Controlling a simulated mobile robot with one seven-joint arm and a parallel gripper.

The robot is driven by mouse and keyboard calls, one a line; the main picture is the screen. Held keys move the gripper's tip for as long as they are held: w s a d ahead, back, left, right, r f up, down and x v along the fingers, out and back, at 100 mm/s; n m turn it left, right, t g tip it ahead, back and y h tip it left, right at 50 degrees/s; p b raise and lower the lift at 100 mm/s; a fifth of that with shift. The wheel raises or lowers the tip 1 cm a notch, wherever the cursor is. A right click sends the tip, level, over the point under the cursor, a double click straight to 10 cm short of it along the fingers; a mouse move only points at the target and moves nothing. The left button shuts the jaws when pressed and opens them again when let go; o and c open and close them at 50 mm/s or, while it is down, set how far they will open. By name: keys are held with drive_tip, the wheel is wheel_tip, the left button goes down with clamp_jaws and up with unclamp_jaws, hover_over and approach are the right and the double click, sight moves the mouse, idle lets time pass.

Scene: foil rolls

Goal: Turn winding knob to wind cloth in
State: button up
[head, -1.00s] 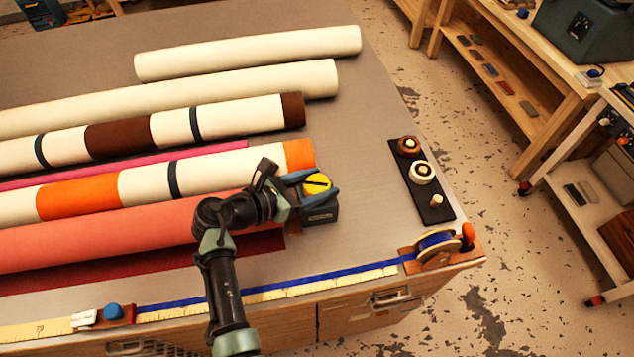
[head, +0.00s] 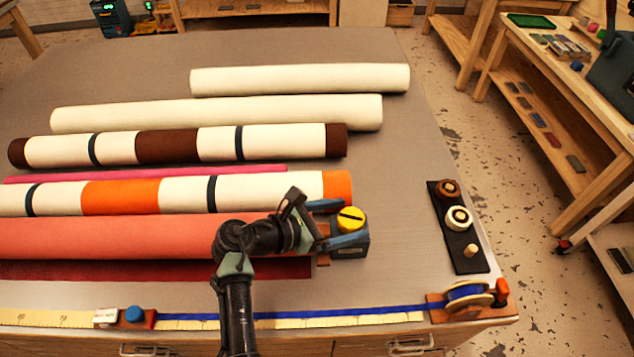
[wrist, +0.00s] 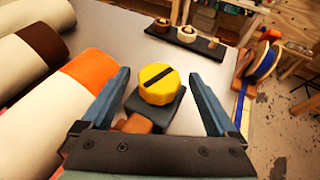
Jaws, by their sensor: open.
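The winding knob (head: 351,219) is a yellow disc with a dark slot on top. It sits on a dark housing (head: 352,247) at the right end of the red and salmon rolls. In the wrist view the knob (wrist: 158,84) lies between and ahead of the fingers. My gripper (head: 345,223) is open around the knob, with one blue finger on each side; in the wrist view the gripper (wrist: 160,92) shows gaps on both sides of the knob. The salmon cloth roll (head: 110,238) and a dark red cloth (head: 100,269) lie left of the housing.
Cream, brown-banded and orange-banded rolls (head: 220,112) fill the table's left and middle. A black strip (head: 463,241) with round pieces lies to the right. A blue ribbon spool (head: 468,296) stands at the front right corner. The table between housing and strip is clear.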

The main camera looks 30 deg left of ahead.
drive_tip(key=b+v, duration=0.1)
drive_tip(key=v, duration=1)
drive_tip(key=shift+o, duration=0.2)
drive_tip(key=shift+r, duration=0.1)
